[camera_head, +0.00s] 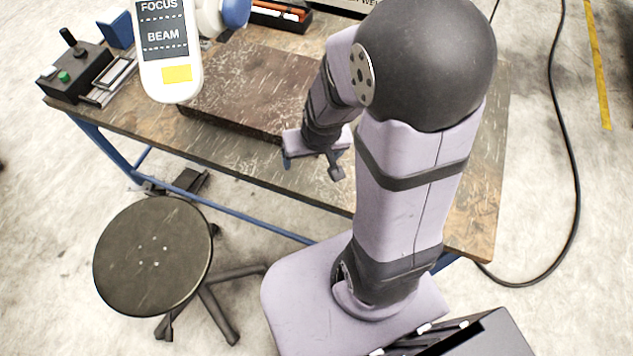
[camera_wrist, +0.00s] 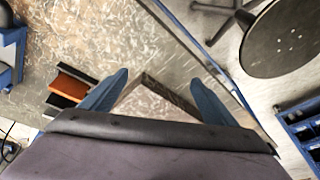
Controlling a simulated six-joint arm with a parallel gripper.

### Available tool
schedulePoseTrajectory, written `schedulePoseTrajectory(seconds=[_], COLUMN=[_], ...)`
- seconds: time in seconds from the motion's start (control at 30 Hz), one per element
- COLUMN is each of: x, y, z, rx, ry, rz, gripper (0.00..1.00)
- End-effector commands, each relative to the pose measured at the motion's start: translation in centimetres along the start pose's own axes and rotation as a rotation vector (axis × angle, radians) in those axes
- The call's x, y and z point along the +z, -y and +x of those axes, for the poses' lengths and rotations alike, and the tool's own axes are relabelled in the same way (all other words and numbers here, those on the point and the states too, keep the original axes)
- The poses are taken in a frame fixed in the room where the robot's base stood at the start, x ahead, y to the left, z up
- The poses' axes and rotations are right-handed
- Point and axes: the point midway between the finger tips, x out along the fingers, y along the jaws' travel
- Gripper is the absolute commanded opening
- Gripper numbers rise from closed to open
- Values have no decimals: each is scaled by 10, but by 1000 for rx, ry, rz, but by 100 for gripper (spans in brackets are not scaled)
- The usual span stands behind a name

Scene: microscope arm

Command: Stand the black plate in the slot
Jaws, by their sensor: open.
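I cannot pick out the black plate or its slot with certainty in either view. My gripper (camera_head: 313,166) is low over the front edge of the bench, beside the near corner of a thick brown slab. Its two blue fingers are spread apart in the wrist view (camera_wrist: 160,90), with nothing held between them. A dark bar-like edge shows between and beyond the fingers; I cannot tell what it belongs to. My arm hides the right middle of the bench in the head view.
The brown slab (camera_head: 245,90) covers the middle of the bench (camera_head: 477,200). A black control box (camera_head: 75,75) stands at the left end. A white FOCUS/BEAM panel (camera_head: 180,90) blocks some view. A black tray with orange pieces (camera_head: 280,14) is at the back. A stool (camera_head: 152,255) stands in front.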

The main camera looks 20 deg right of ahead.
Motion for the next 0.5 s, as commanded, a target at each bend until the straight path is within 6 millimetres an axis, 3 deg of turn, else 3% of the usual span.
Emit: schedulePoseTrajectory(seconds=[0.1,0.23,0.5], x=[30,56,78], y=[11,14,12], z=[-27,-48,-66], rx=[-5,3,15], ry=[114,212,292], rz=[-82,-142,-187], gripper=[81,81,81])
